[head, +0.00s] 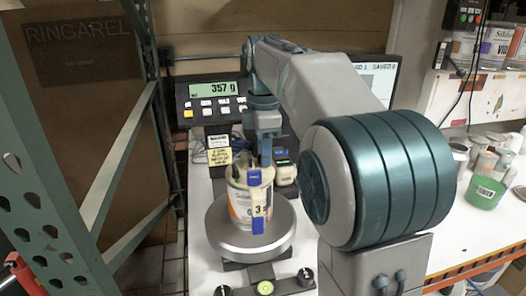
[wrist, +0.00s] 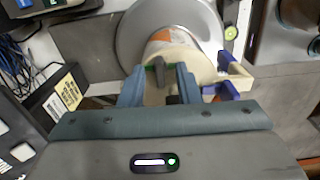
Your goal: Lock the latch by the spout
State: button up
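A can (head: 241,203) with a beige lid stands upright on the round silver plate of a scale (head: 270,243). A beige spout piece with blue parts (head: 254,177) is on its front side. In the wrist view the spout with blue parts (wrist: 226,88) sticks out right of the lid (wrist: 160,95). My gripper (head: 266,160) is at the far side of the can top, pointing down. In the wrist view its two blue-grey fingers (wrist: 160,82) are apart over the lid. A dark grey piece (wrist: 158,72) shows between them; I cannot tell whether they touch it. The latch's state is unclear.
The scale display (head: 213,90) reads 357 g behind the can. A green metal rack (head: 60,200) stands close on the left. A green-filled jar (head: 486,192) and several containers stand on the white counter at right. Round knobs (head: 265,287) sit in front of the scale.

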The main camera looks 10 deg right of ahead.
jog(key=shift+c, duration=0.3)
grip_shut()
jog(key=shift+a, duration=0.15)
